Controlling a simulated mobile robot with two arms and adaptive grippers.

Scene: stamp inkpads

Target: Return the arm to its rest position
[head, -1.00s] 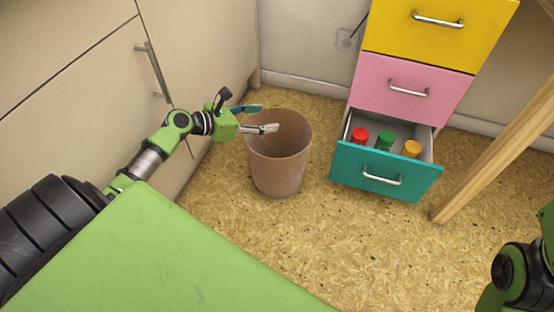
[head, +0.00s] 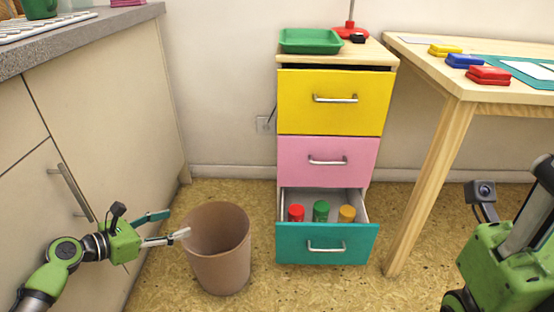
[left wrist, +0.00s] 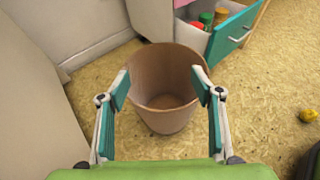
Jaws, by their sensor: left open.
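My left gripper (head: 173,225) is open and empty in the head view, its fingers pointing right at the left rim of the brown bin (head: 222,262). In the left wrist view the two teal fingertips (left wrist: 160,88) are spread wide, with the empty-looking bin (left wrist: 165,118) showing between them. I cannot tell how high the fingers are above its rim. My right arm shows at the right edge of the head view; its fingers are not visible.
The teal bottom drawer (head: 300,250) stands open with red, green and yellow-capped items inside. A tan cabinet (head: 110,130) is close by my left arm. A wooden table (head: 440,150) holds inkpads. A small yellow object (left wrist: 308,116) lies on the floor.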

